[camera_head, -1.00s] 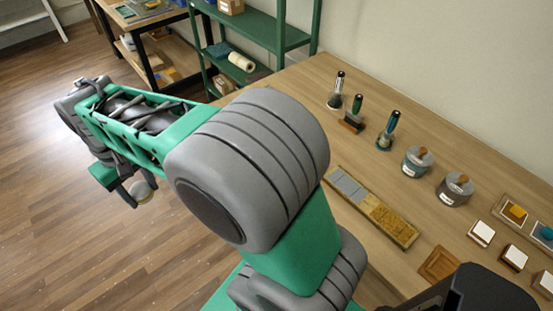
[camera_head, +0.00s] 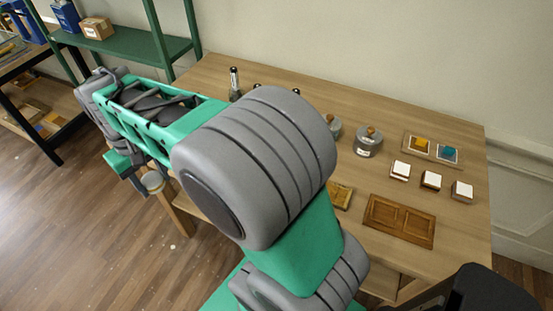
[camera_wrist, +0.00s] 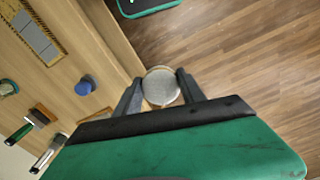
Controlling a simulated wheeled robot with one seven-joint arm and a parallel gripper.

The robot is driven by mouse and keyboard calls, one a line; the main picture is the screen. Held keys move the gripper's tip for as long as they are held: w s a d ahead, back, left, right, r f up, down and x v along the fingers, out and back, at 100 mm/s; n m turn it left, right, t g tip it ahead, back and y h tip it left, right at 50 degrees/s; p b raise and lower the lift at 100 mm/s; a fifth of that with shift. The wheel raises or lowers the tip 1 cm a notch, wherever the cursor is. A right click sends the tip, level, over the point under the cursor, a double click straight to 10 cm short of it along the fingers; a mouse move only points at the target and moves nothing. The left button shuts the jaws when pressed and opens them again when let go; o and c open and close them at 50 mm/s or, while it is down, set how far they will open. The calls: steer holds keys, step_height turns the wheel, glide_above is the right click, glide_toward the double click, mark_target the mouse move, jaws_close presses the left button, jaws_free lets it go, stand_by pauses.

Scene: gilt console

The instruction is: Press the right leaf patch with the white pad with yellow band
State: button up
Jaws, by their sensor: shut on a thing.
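My gripper (camera_wrist: 160,88) is shut on a round, pale pad (camera_wrist: 162,86) with a yellowish edge. In the head view the pad (camera_head: 152,182) hangs at the end of my arm, in front of the table's left edge and apart from the table. A board (camera_wrist: 42,36) with grey square patches lies on the table at upper left in the wrist view. In the head view only the golden right end of this board (camera_head: 341,196) shows beside my arm; my arm hides the rest. I cannot tell the right leaf patch clearly.
A blue round knob (camera_wrist: 85,86) and several brushes (camera_wrist: 36,116) are on the table (camera_head: 460,240). Lidded jars (camera_head: 368,142), a pigment tray (camera_head: 430,150), three white-topped blocks (camera_head: 431,181) and a wooden panel (camera_head: 399,221) occupy its right part. A green shelf (camera_head: 120,48) stands behind left.

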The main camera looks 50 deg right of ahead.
steer(key=s+d+f+m, duration=0.1)
steer(key=s+d+m, duration=0.5)
steer(key=d, duration=0.7)
steer(key=s+d+m, duration=0.4)
steer(key=s+d, duration=0.3)
steer(key=d, duration=0.5)
steer(key=s+d+f+m+b, duration=0.2)
steer(key=s+d+m, duration=0.2)
steer(key=s, duration=0.7)
steer(key=s+d+f+m+b, duration=0.2)
steer(key=s+d+m, duration=0.2)
steer(key=s, duration=0.7)
steer(key=shift+s+f+m, duration=0.3)
steer(key=shift+s+m, duration=0.05)
steer(key=shift+m, duration=0.15)
